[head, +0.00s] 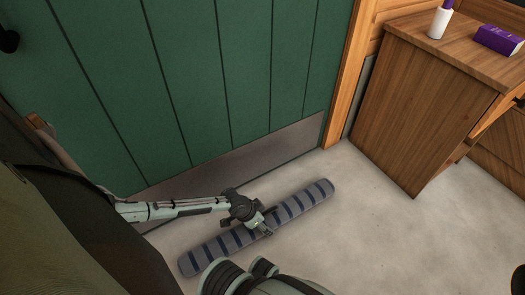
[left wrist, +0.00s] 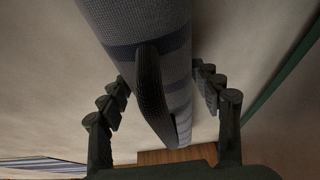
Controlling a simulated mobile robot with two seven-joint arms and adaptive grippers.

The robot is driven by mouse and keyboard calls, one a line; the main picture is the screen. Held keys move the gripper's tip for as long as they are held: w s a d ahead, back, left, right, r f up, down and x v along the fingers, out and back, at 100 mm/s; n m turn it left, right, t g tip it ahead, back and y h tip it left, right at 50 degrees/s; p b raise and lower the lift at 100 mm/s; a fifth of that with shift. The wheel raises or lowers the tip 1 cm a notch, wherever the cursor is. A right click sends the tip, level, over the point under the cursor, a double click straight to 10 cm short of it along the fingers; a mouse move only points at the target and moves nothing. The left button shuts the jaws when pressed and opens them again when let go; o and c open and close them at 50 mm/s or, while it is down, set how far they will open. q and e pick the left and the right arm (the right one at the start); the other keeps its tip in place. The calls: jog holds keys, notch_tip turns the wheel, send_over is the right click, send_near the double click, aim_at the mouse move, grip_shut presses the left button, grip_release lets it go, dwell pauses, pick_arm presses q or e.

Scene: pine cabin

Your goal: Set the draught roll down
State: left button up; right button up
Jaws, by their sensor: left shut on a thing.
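The draught roll (head: 302,203) is a long grey cylinder with dark blue bands. It lies level along the foot of the green door (head: 225,80), a short way out from its metal kick plate, at or just above the floor; I cannot tell if it touches. My left gripper (head: 262,222) is shut on it near its middle. In the left wrist view the roll (left wrist: 140,22) runs between the two fingers (left wrist: 163,105), and a dark curved strap (left wrist: 152,85) on it stands between them. My right gripper is not in view.
A wooden cabinet (head: 405,115) stands at the right, with a white and purple bottle (head: 439,22) and a purple box (head: 498,40) on top. The pale floor (head: 365,235) is clear between roll and cabinet. A dark fabric-like thing (head: 75,225) fills the left edge.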

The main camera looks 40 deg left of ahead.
pick_arm(q)
jog(key=o, duration=1.7)
